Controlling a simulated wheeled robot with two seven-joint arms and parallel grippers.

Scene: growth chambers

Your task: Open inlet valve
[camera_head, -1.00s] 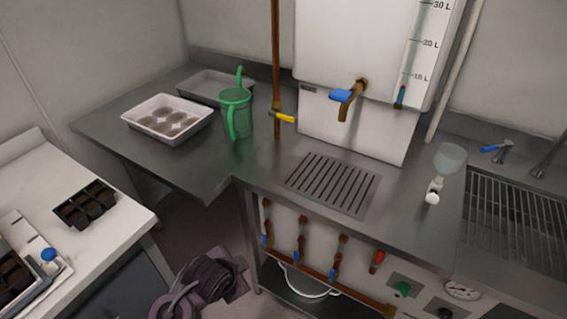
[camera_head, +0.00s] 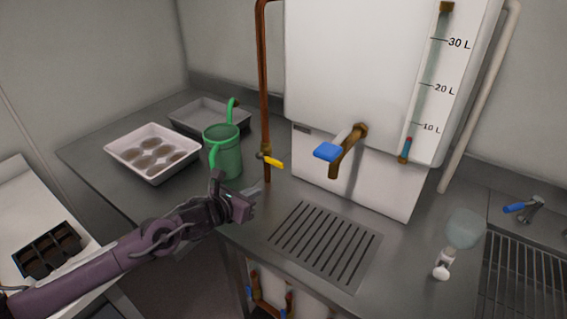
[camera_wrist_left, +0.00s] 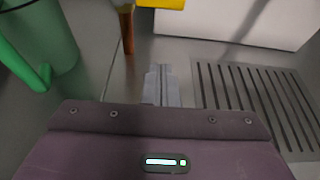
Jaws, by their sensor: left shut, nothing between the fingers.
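The copper pipe (camera_head: 264,90) runs down the left side of the white tank (camera_head: 340,50) to the counter. A valve with a yellow lever (camera_head: 273,162) sits low on this pipe, the lever pointing right. The yellow lever also shows at the top edge of the left wrist view (camera_wrist_left: 165,3), above the fingers. My left gripper (camera_head: 257,188) is shut and empty, just below and left of the lever, apart from it. Its closed fingers (camera_wrist_left: 161,85) show over the counter in the left wrist view. My right gripper is not in view.
A green watering can (camera_head: 223,155) stands close behind my left gripper. A brass tap with a blue handle (camera_head: 327,151) projects from the tank. A drain grate (camera_head: 325,242) lies in front. A white tray (camera_head: 152,150) with brown pots stands left; a glass vessel (camera_head: 466,228) stands right.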

